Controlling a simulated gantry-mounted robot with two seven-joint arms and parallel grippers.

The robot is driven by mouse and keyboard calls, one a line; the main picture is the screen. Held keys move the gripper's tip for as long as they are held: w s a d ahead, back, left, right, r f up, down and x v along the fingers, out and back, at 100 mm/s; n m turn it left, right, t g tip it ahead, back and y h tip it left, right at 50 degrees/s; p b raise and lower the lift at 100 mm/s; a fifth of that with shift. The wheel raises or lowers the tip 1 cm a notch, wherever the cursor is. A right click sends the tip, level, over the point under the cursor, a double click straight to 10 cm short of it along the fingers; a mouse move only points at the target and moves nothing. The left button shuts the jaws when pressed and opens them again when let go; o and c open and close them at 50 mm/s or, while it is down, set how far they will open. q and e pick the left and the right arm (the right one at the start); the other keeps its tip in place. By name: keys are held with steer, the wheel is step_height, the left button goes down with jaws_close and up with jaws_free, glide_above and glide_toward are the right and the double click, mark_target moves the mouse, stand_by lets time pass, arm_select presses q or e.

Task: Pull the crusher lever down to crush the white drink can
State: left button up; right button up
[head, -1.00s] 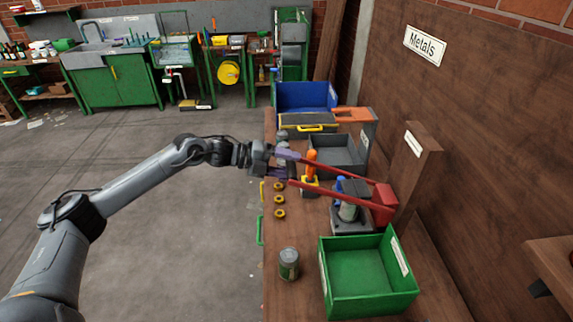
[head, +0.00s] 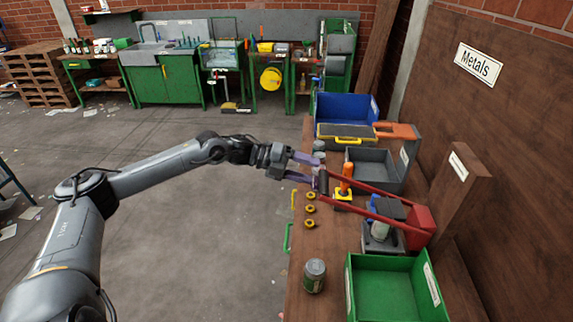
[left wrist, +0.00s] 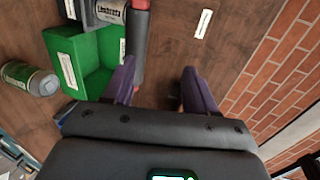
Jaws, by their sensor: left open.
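The crusher (head: 389,211) stands on the bench with its two-armed red lever (head: 370,205) reaching left, raised above the bench. The lever's dark grip (head: 323,183) joins the arm ends. The white drink can (head: 379,231) stands upright in the crusher, partly covered by it; a white can with dark lettering (left wrist: 110,11) shows in the left wrist view. My left gripper (head: 308,170) is open, its fingertips at the lever's grip. In the left wrist view the grey grip (left wrist: 138,55) lies near the left finger; contact cannot be told. My right gripper is out of view.
A green bin (head: 356,262) stands in front of the crusher, and a green-and-silver can (head: 314,276) left of it. A grey tray (head: 373,184) and blue bin (head: 374,108) stand behind.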

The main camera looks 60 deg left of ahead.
arm_select(q)
steer(key=shift+p+v, duration=1.55)
steer(key=shift+v, duration=1.25)
steer(key=shift+c, duration=0.5)
